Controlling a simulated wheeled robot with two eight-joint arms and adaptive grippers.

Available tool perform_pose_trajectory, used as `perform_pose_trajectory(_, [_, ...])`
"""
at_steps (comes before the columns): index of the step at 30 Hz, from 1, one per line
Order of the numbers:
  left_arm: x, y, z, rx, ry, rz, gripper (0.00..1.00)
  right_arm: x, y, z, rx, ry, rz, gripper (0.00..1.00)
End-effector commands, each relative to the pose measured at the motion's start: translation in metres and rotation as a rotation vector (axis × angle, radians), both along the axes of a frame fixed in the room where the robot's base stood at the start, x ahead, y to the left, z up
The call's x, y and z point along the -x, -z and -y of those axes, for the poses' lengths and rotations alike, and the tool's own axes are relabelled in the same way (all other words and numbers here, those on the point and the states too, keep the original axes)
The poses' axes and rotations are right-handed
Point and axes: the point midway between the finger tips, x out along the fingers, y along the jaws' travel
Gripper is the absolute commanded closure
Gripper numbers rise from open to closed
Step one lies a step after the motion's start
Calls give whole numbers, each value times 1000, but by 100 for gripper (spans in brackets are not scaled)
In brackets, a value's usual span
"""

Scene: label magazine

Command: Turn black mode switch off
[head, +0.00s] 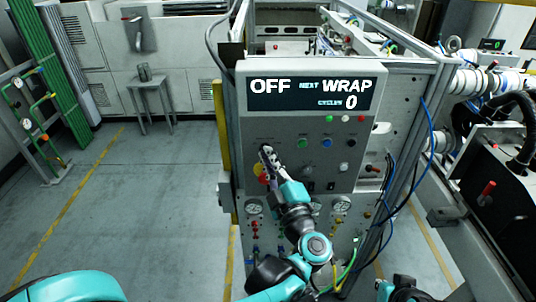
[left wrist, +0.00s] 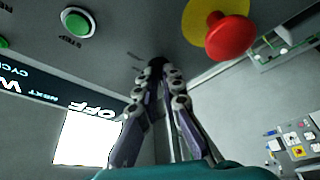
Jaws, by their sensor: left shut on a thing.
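The grey control panel (head: 286,125) carries a display (head: 312,93) that reads OFF, NEXT WRAP, CYCLES 0. My left gripper (head: 266,150) reaches up to the panel's left side. Its fingertips are at the panel face in the left wrist view (left wrist: 158,70), close together on a small dark knob, the black mode switch (left wrist: 157,62). The fingers cover most of the switch, so its pointing direction cannot be read. In the head view the switch is hidden behind the gripper. Only a piece of my right arm shows at the bottom edge; its gripper is not seen.
A red mushroom button (left wrist: 230,38) on a yellow ring sits close to the fingers. A green button (left wrist: 76,22) is on the other side. A blue button (head: 327,143) and a white one (head: 344,167) are further right. Gauges (head: 254,207) and hoses lie below; open floor is left.

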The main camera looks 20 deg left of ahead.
Motion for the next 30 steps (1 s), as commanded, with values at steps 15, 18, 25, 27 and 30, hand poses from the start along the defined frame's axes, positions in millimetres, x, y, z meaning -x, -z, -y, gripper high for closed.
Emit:
perform_pose_trajectory(15, [-1,-4,1,188,2,59,100,0,-14,0,0,0,0,100])
perform_pose_trajectory(18, [-2,-4,1,194,2,61,100,0,-14,0,0,0,0,100])
perform_pose_trajectory(25, [-1,-4,2,196,2,62,100,0,-14,0,0,0,0,100])
perform_pose_trajectory(27, [-1,-4,2,196,2,62,100,0,-14,0,0,0,0,100])
perform_pose_trajectory(30, [-1,-4,2,196,2,62,83,0,-14,0,0,0,0,100])
